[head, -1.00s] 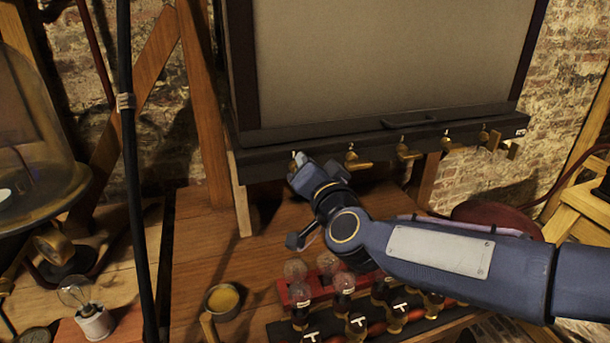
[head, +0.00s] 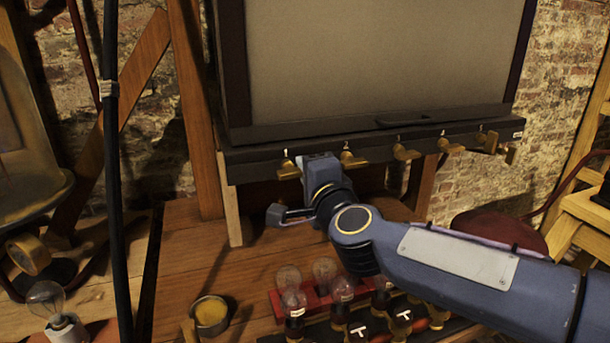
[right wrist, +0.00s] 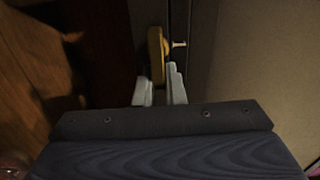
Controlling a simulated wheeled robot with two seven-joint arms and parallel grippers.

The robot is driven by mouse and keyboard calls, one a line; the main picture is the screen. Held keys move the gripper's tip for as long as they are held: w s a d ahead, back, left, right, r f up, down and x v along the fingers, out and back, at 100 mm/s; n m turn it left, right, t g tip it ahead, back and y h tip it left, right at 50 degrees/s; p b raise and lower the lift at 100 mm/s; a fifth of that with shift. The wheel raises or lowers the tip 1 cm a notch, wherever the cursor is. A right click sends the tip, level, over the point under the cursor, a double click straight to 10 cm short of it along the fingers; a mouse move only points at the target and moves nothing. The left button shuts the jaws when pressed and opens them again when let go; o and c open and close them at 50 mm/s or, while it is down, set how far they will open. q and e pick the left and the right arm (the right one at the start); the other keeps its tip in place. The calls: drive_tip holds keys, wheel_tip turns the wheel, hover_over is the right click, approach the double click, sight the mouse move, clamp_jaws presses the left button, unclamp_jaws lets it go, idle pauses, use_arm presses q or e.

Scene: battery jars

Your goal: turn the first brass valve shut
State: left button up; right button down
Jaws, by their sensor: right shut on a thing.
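The first brass valve (head: 287,170) sits at the left end of the black rail, below a small number 1. My right gripper (head: 304,168) is at this valve, just right of its stem, and is shut on its handle. In the right wrist view the brass handle (right wrist: 157,52) stands between the two pale fingertips (right wrist: 160,90). The gripper body hides part of the handle in the head view, so its exact angle is hard to tell. My left gripper is not in view.
More brass valves follow to the right, the second valve (head: 350,160) close beside my gripper. Below my arm, glass bulbs (head: 291,300) stand in a red rack. A cup (head: 211,314) stands on the bench. A black hose (head: 115,170) hangs at the left.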

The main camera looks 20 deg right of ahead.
drive_tip(key=shift+f+m, duration=0.1)
drive_tip(key=shift+m, duration=0.2)
idle(0.4)
drive_tip(key=c, duration=1.5)
unclamp_jaws()
drive_tip(key=s+p, duration=0.1)
drive_tip(key=s, duration=0.7)
drive_tip(key=shift+d, duration=0.15)
